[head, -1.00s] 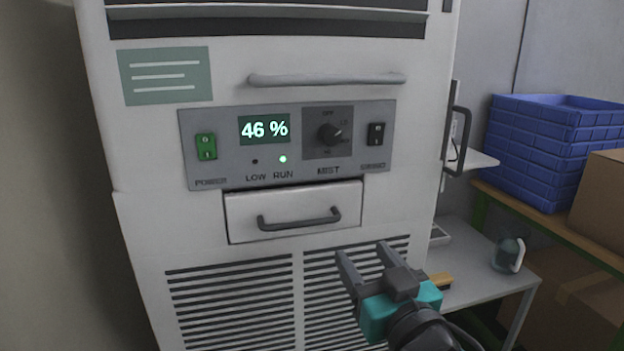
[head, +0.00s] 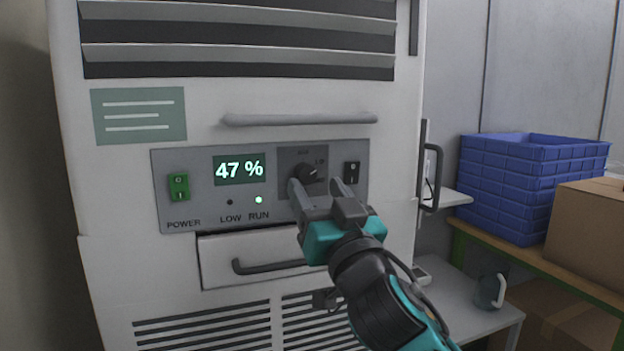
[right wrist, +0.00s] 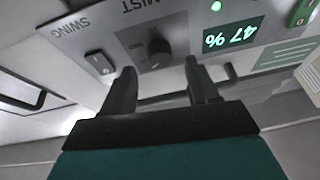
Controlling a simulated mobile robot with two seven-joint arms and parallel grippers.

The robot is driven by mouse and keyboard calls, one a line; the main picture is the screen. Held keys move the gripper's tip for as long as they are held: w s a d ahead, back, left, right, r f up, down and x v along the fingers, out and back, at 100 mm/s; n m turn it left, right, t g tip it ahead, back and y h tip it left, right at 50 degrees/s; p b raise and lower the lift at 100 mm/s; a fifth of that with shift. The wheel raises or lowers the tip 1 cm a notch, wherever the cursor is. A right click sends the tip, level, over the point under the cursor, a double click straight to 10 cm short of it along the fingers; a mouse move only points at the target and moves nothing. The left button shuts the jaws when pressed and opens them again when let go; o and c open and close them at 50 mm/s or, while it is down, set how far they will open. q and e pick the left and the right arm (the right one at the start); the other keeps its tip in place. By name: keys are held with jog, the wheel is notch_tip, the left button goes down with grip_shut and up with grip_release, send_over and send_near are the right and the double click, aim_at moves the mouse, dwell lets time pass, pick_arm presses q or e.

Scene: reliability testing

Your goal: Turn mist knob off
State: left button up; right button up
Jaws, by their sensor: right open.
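The mist knob (head: 307,172) is a small dark round knob on a dark square plate in the grey control panel (head: 200,217). Its pointer tilts toward the upper right in the head view. My right gripper (head: 318,186) is open and empty, just below and in front of the knob, and covers the lower part of its plate. In the right wrist view the knob (right wrist: 159,50) lies beyond the fingertips, between them sideways and apart from both. My left gripper is not in view.
The display (head: 240,169) reads 47 % and the RUN light is lit. A green power switch (head: 179,187) is at left, a black swing switch (head: 351,172) right of the knob. Handles (head: 300,119) stick out above and below the panel. Blue crates (head: 510,190) stand at right.

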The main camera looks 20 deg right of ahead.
aim_at(309, 176)
jog(key=shift+x, duration=1.55)
jog(key=c, duration=1)
